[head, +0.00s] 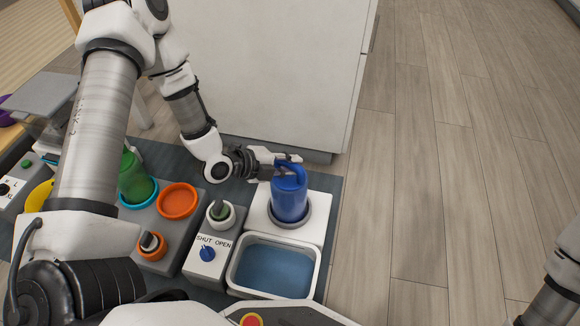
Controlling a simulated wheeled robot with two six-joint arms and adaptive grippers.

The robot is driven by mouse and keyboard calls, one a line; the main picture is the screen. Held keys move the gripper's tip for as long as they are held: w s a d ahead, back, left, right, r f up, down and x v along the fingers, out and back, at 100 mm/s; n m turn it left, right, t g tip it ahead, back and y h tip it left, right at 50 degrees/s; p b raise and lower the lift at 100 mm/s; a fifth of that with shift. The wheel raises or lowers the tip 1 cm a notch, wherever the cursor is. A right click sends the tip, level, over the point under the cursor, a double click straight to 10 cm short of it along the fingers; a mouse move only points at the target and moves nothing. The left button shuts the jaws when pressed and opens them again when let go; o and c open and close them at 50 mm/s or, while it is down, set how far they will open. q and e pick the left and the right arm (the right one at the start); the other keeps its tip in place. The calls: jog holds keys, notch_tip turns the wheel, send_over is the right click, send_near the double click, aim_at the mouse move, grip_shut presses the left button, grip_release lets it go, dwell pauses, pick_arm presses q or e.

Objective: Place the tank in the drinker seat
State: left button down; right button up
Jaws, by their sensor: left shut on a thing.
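A blue tank (289,198) with a handle on top stands upright at the grey round drinker seat (291,223) on the white drinker base (259,219). I cannot tell whether its bottom is fully down in the seat. My left gripper (286,167) is shut on the tank's handle from the left. Part of the handle is hidden by the fingers. A white basin with blue water (272,268) is in front of the seat. My right gripper is not in view; only part of my right arm shows at the right edge.
A box marked SHUT OPEN with a blue knob (207,253) is left of the basin. Further left are an orange dish (177,200), a green container (132,178) and an orange-ringed knob (151,244). A white cabinet (275,70) stands behind. Wooden floor is clear at right.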

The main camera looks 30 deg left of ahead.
pick_arm(q)
jog(key=c, duration=1)
grip_release()
jog(key=shift+c, duration=0.2)
jog(key=shift+r, duration=0.1)
jog(key=shift+s+a+r+p, duration=0.15)
jog(key=shift+s+r+p, duration=0.1)
jog(key=shift+p, duration=0.1)
jog(key=p+v, duration=0.8)
jog(key=v, duration=0.2)
jog(key=s+d+f+n+g+y, duration=0.2)
jog(key=s+f+n+g, duration=0.3)
jog(key=s+n, duration=0.3)
jog(key=s+d+f+n+g+y, duration=0.3)
jog(key=s+f+n, duration=0.3)
jog(key=n, duration=0.8)
jog(key=s+g+y, duration=0.1)
jog(key=s, duration=0.2)
jog(key=shift+s+f+n+g+y, duration=0.3)
jog(key=shift+s+g, duration=0.05)
jog(key=shift+g, duration=0.05)
